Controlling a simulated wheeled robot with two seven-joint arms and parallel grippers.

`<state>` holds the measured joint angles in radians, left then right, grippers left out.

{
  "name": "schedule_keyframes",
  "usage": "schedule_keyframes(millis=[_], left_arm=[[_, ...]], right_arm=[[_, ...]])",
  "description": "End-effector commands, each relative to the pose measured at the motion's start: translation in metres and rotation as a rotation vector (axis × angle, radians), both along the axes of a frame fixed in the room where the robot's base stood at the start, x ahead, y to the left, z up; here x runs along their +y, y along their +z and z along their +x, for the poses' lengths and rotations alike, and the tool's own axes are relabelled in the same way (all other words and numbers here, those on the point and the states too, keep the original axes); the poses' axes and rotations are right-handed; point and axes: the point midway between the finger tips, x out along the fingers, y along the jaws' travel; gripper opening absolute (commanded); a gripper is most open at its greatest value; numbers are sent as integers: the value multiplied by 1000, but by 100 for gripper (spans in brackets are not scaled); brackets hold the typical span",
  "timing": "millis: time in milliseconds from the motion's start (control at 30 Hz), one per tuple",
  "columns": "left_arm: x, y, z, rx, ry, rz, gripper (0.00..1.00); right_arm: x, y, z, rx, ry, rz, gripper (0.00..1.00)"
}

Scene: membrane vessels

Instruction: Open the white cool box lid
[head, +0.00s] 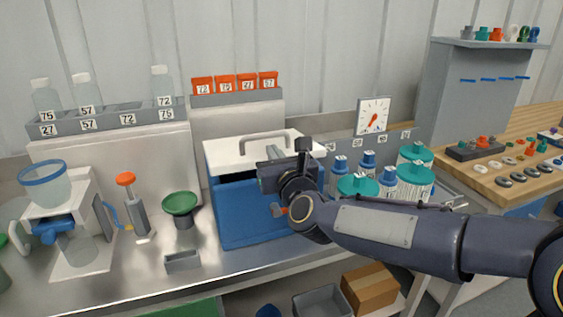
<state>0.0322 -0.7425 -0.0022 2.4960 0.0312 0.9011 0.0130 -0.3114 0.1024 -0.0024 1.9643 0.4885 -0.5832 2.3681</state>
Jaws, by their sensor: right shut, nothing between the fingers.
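The cool box has a blue body (244,222) and a white lid (228,152) with a grey bar handle (262,137) on it. It stands in the middle of the steel counter. My left gripper is out of view.
Right of the box stand teal-lidded jars (415,178) and blue-capped bottles (340,165), partly behind my right arm. A green funnel (180,204) and a small grey tray (183,262) are to the left. Bare counter lies in front of the box's left side.

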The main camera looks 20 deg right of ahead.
Motion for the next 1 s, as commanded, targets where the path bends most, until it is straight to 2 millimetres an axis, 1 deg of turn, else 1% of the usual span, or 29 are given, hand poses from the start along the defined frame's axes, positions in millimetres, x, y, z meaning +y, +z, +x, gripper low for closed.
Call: schedule_keyframes(millis=[33,100,233,633,800,1000], left_arm=[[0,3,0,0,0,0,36],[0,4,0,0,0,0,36],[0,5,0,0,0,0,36],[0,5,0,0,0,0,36],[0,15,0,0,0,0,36],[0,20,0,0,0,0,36]], right_arm=[[0,1,8,1,0,-2,0],[0,1,16,1,0,-1,0],[1,1,24,0,0,-2,0],[1,2,26,0,0,-2,0],[1,8,27,18,1,-1,0],[1,10,28,33,1,-3,0]])
